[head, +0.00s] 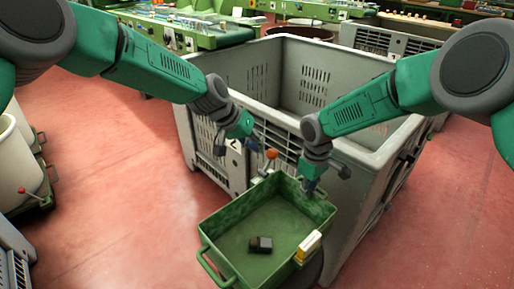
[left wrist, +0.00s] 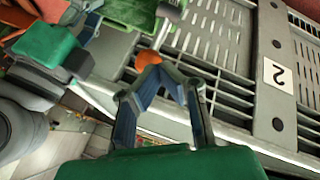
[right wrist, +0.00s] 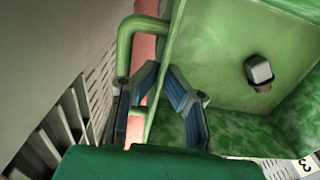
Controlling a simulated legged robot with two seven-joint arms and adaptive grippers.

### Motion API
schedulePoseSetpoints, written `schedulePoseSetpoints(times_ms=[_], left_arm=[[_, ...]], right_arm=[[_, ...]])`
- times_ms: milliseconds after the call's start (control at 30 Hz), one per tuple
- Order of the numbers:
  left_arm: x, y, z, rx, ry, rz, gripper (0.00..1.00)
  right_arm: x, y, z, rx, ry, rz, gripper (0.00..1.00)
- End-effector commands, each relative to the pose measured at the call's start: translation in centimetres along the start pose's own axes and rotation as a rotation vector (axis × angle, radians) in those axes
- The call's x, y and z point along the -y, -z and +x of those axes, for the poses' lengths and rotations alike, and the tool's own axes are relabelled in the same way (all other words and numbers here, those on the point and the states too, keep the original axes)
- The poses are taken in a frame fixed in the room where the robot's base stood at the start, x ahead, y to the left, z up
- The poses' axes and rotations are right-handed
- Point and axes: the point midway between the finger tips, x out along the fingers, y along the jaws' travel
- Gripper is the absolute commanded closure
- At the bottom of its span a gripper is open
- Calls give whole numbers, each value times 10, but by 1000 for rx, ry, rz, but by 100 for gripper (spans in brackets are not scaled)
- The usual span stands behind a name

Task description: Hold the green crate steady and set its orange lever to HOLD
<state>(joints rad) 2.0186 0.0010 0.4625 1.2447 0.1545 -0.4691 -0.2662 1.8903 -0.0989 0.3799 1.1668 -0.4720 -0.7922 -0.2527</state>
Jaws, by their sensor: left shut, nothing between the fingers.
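The green crate (head: 232,224) is in the lower middle of the head view, beside a large grey bin. Its lever, an orange ball (head: 271,154) on a metal stem, stands at the crate's far edge. My left gripper (head: 257,146) is shut and empty, close beside the ball. In the left wrist view the ball (left wrist: 148,58) is at the fingertips, not between them; I cannot tell if they touch. My right gripper (head: 309,188) is at the crate's far right rim. In the right wrist view its fingers close on the thin crate wall (right wrist: 176,35), near a green handle (right wrist: 125,45). No HOLD marking is legible.
A dark block (head: 261,244) lies inside the crate. A yellow and white piece (head: 308,246) sits on its right rim. The grey bin (head: 290,125) stands right behind. Pale tubs (head: 15,160) stand at the left. Red floor is open on both sides.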

Motion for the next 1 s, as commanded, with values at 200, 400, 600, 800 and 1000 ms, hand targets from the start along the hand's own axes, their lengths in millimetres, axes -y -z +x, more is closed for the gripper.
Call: schedulePoseSetpoints(times_ms=[200,400,600,800,1000], left_arm=[[8,4,-7,-3,0,-2,100],[27,18,-33,-4,-1,1,100],[8,51,-62,-3,1,2,100],[-3,73,-82,-1,0,1,100],[-6,81,-90,1,-1,0,100]], right_arm=[[0,-2,2,4,1,-1,100],[0,-2,2,5,2,-1,100],[1,-2,2,4,3,-1,100],[0,-2,3,4,3,-1,100],[0,-2,3,5,2,-1,100]])
